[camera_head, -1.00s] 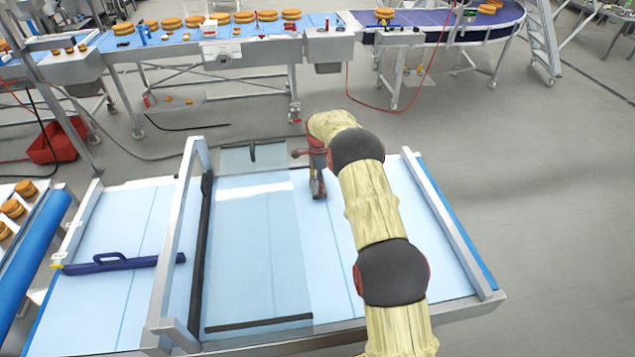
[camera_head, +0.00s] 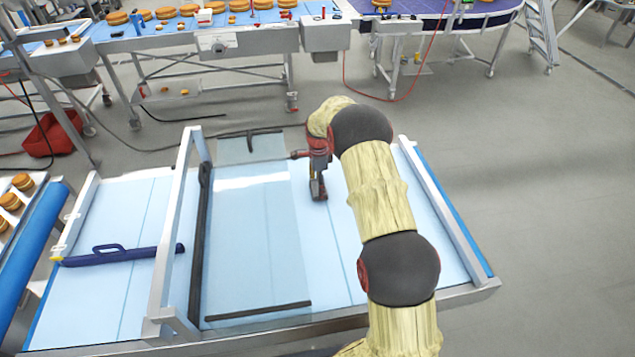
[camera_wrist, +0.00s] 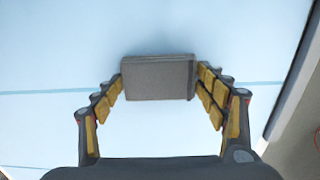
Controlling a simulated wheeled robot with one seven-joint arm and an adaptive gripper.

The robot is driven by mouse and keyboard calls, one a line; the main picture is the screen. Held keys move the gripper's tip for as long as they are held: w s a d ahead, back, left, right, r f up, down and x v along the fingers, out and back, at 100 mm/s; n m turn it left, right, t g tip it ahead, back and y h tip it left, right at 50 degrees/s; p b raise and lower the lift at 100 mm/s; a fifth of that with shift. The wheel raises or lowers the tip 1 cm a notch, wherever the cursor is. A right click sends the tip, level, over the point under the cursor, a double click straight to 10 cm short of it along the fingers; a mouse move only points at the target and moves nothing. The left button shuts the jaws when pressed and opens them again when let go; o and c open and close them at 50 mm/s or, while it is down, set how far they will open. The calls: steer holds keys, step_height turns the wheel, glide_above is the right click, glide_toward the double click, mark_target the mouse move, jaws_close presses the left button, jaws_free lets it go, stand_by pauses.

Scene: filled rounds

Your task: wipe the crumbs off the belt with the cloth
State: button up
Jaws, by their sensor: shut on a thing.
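The belt (camera_head: 345,270) is a light blue surface in a metal frame, and it fills most of the wrist view (camera_wrist: 60,50). My gripper (camera_head: 318,192) is low over the belt, right of a clear panel. In the wrist view my gripper (camera_wrist: 160,82) is shut on a flat grey block-like thing (camera_wrist: 158,80), which I take to be the cloth. It lies between the fingertips, on or close above the belt; I cannot tell which. No crumbs can be made out on the belt in either view.
A clear panel (camera_head: 250,230) with dark end strips covers the belt's middle, beside a metal upright frame (camera_head: 172,230). A dark blue handled tool (camera_head: 120,255) lies on the belt at left. A metal rail (camera_head: 440,215) borders the right side. Another conveyor (camera_head: 200,38) carries filled rounds behind.

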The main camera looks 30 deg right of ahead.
steer(key=shift+s+a+f, duration=0.1)
steer(key=shift+s+a, duration=0.15)
steer(key=shift+s, duration=0.6)
steer(key=shift+s+a+f, duration=0.1)
steer(key=shift+s+a, duration=0.15)
steer(key=shift+s, duration=0.6)
steer(key=shift+w+r+p, duration=0.1)
steer(key=shift+r+p, duration=1.45)
steer(key=shift+r, duration=1.55)
steer(key=shift+r+p, duration=0.8)
steer(key=shift+r, duration=0.75)
steer(key=shift+f, duration=0.1)
